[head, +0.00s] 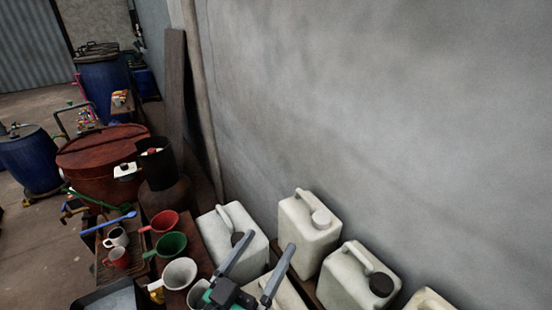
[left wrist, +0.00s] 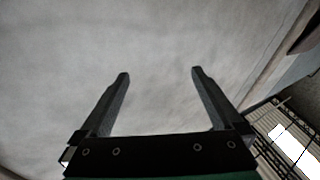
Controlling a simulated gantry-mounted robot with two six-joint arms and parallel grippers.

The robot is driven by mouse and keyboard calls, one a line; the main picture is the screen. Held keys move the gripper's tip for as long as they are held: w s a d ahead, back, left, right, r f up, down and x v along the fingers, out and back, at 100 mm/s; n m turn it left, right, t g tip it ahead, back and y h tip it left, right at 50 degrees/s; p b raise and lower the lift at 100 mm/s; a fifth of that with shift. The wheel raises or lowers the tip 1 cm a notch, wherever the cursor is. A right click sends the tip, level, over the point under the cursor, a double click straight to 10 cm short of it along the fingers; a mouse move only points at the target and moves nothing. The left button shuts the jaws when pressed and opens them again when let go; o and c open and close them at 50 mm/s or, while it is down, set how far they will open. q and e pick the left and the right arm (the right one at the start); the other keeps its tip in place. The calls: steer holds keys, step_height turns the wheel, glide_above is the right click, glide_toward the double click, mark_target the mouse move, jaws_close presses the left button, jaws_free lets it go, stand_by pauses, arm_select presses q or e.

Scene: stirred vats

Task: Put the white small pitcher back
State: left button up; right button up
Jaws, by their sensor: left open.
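A white small pitcher (head: 180,273) stands on the bench at the lower middle of the head view, its mouth facing up. Another whitish vessel (head: 198,293) is beside it, partly hidden by the frame edge and my gripper. My left gripper (head: 271,239) is open and empty, to the right of the pitchers and in front of white jerrycans. In the left wrist view its two fingers (left wrist: 160,73) are spread, with only grey wall between them. No pitcher shows in the left wrist view. My right gripper is in neither view.
A green pitcher (head: 172,244) and a red pitcher (head: 164,222) stand behind the white one. Several white jerrycans (head: 310,232) line the grey wall (head: 400,110). Red and white mugs (head: 117,257), a grey tray (head: 110,300) and a rust-red vat (head: 95,150) are at left.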

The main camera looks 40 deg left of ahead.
arm_select(q)
steer(key=s+d+r+m+t+h, duration=0.1)
steer(key=d+r+m+t+h, duration=0.1)
steer(key=r, duration=0.9)
steer(key=d+r+m+t+h, duration=0.1)
steer(key=r+m+t+h, duration=0.1)
steer(key=r, duration=0.8)
steer(key=s+d+r+m+t+h, duration=0.1)
steer(key=r+t, duration=0.3)
steer(key=r, duration=0.7)
steer(key=shift+s+d+r+m+t+h, duration=0.3)
steer(key=shift+d+r+m+h, duration=0.1)
steer(key=shift+d+h, duration=0.45)
step_height(320, 180, up, 8)
steer(key=p, duration=0.8)
steer(key=shift+r, duration=0.15)
